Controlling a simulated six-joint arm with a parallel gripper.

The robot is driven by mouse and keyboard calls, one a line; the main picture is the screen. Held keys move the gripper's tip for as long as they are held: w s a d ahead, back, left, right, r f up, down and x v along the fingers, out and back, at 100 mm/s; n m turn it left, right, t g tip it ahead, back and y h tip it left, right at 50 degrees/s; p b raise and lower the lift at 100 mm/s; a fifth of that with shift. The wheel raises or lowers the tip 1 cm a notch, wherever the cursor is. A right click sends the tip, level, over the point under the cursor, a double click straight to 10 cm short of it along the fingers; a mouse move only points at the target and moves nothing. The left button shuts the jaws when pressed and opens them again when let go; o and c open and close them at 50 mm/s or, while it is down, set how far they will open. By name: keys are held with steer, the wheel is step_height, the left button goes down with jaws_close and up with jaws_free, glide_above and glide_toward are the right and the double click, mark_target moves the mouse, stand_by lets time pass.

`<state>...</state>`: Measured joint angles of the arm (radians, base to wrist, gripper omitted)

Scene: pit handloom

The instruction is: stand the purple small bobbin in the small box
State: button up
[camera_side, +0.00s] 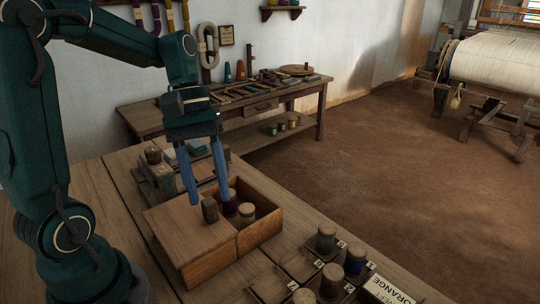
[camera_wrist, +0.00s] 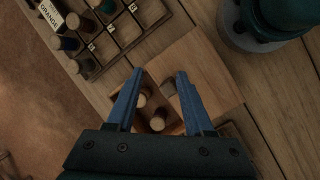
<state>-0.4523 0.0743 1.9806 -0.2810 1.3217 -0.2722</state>
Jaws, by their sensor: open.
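The small wooden box (camera_side: 262,232) stands on the bench with its flat lid (camera_side: 182,224) covering the left part. In its open part a bobbin with dark purple thread (camera_side: 231,205) stands upright beside a pale-topped bobbin (camera_side: 247,213). In the wrist view the two round tops show as the pale bobbin (camera_wrist: 141,99) and what seems the purple one (camera_wrist: 157,123). My gripper (camera_side: 209,200) is open, pointing down over the box, its blue fingers apart and empty. One finger partly overlaps the purple bobbin in the side view; I cannot tell whether they touch.
A brown knob (camera_side: 209,209) rises from the lid close to the fingers. Small blocks (camera_side: 170,157) stand behind the box.

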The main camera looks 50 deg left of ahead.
steer(key=s+d+r+m+t+y, duration=0.1)
steer(key=s+d+m+t+y, duration=0.2)
steer(key=m+t, duration=0.3)
steer(key=s+m, duration=0.1)
steer(key=m, duration=0.2)
steer(key=shift+s+d+r+y, duration=0.2)
steer(key=shift+s+r+y, duration=0.15)
steer(key=shift+r+y, duration=0.05)
